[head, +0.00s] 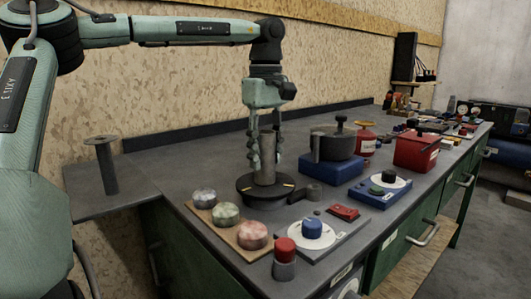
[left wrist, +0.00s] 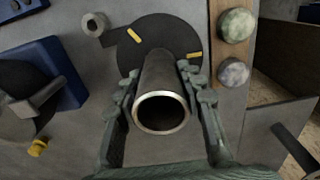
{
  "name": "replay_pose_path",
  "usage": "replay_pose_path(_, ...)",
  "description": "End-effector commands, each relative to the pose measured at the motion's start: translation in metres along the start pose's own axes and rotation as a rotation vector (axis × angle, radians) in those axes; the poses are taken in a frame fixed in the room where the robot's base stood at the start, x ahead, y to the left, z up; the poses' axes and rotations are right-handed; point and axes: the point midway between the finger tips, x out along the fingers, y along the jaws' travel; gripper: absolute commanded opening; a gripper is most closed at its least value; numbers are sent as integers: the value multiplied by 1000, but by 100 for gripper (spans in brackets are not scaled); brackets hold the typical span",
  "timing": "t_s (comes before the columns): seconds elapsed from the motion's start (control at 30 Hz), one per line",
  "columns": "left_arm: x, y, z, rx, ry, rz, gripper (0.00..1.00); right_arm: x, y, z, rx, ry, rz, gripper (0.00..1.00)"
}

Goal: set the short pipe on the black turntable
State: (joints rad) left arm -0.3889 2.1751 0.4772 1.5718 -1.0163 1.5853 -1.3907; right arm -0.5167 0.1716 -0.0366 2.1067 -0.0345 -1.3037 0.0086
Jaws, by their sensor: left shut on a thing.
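The short pipe (head: 265,158) is a grey, upright tube between the fingers of my left gripper (head: 265,165). In the left wrist view I look into the open upper end of the pipe (left wrist: 162,112), with a finger on each side. The black turntable (head: 243,187) is a round disc with yellow marks, directly under the pipe. The turntable also shows in the left wrist view (left wrist: 150,35). The pipe's lower end is over the middle of the disc and appears to meet it; exact contact is hard to tell. My right gripper is not in view.
A board with several round stone-like knobs (head: 225,212) lies left of the turntable. A small grey ring (head: 314,192) and a dark pot on a blue block (head: 325,172) are to the right. A panel with a blue knob (head: 312,228) is in front. A flanged post (head: 107,168) stands at left.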

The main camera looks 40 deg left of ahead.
Motion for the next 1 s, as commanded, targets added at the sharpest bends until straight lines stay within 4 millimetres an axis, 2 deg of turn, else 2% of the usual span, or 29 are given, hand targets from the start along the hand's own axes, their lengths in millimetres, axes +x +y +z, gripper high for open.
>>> replay_pose_path(0.17, 2, 0, 0, 0, 0, 1, 0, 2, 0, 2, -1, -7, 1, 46)
replay_pose_path(0.2, 2, 0, 0, 0, 0, 0, 43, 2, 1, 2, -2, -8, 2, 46)
replay_pose_path(0.33, 2, 0, 0, 0, 0, 0, 58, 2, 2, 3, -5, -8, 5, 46)
replay_pose_path(0.6, 1, 0, 0, 0, 0, 0, 58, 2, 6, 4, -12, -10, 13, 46)
replay_pose_path(0.73, -7, 0, 0, -1, 1, 1, 58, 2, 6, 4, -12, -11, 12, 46)
replay_pose_path(0.87, -29, 1, 0, -2, 3, 4, 58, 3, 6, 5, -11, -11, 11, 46)
replay_pose_path(1.0, -60, 1, 0, -3, 3, 4, 58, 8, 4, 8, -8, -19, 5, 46)
